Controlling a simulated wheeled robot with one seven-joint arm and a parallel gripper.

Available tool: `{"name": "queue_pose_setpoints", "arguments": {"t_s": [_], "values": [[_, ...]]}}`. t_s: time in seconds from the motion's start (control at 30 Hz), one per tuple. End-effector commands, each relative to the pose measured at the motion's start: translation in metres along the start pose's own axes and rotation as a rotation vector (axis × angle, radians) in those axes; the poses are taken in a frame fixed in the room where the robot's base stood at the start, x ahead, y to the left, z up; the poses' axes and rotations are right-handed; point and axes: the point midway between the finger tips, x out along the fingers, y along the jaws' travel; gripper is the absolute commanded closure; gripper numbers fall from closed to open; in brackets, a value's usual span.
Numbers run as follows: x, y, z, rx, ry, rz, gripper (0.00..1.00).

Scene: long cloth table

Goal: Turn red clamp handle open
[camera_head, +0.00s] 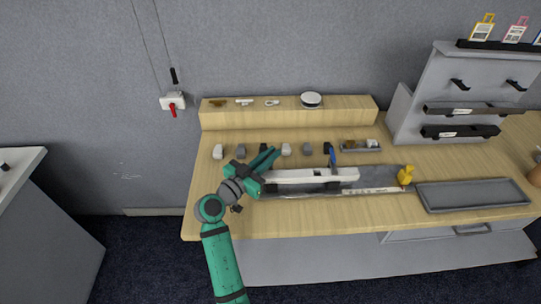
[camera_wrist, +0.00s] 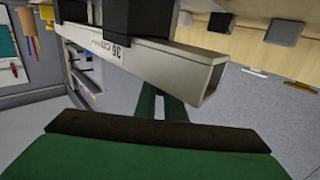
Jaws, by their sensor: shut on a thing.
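My gripper (camera_head: 267,158) is at the left end of the white clamp bar (camera_head: 300,175) on the wooden table. In the wrist view, my green fingers (camera_wrist: 162,108) are close together below the open square end of a pale bar (camera_wrist: 180,77), and their tips are partly hidden. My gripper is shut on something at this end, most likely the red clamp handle. I cannot make out the handle clearly in either view.
A grey tray (camera_head: 475,208) lies at the right. A yellow object (camera_head: 405,176) stands by the bar's right end. Small grey blocks (camera_head: 286,149) line the back.

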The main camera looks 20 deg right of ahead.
Motion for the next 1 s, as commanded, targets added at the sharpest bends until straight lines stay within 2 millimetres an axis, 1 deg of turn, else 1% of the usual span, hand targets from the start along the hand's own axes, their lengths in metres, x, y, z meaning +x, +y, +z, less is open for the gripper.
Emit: {"name": "queue_pose_setpoints", "arguments": {"t_s": [0.07,0.6,0.8,1.0], "values": [[0.0000,-0.0023,0.0000,-0.002,-0.001,0.072,1.00],[0.0013,-0.0008,0.0000,-0.003,-0.001,0.574,1.00],[0.0015,-0.0001,0.0004,-0.004,-0.002,0.707,1.00],[0.0009,0.0004,0.0008,-0.003,-0.002,0.795,1.00]]}}
